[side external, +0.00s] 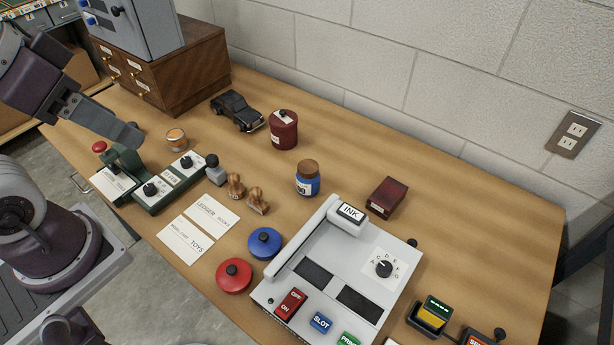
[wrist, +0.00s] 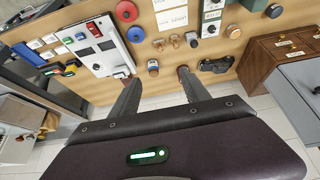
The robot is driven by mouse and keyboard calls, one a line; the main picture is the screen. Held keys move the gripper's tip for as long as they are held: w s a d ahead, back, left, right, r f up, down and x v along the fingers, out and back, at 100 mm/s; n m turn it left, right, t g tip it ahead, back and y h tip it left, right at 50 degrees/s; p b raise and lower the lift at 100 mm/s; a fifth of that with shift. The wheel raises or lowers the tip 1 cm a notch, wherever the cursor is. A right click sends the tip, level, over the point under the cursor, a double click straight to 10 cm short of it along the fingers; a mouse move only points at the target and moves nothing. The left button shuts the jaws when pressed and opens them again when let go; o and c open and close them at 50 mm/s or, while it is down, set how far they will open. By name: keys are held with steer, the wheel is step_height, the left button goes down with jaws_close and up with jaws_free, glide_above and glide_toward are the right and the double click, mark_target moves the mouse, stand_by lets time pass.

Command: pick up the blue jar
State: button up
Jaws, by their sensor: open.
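The blue jar (side external: 308,184) stands upright on the wooden table, with a brown lid and a pale label. It also shows in the wrist view (wrist: 153,69), between and beyond my two fingertips. My gripper (wrist: 157,77) is open, with its fingers spread wide and nothing between them. In the side view my gripper (side external: 128,136) is at the upper left, above the table's left part, well apart from the jar. Only one finger shows clearly there.
A dark red jar (side external: 283,130) and a black toy truck (side external: 238,111) stand behind the blue jar to the left. A small dark red box (side external: 387,197) is to its right. A grey control panel (side external: 330,285) lies in front. Wooden stamps (side external: 257,201) stand to the left.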

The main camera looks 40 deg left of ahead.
steer(key=shift+o, duration=1.2)
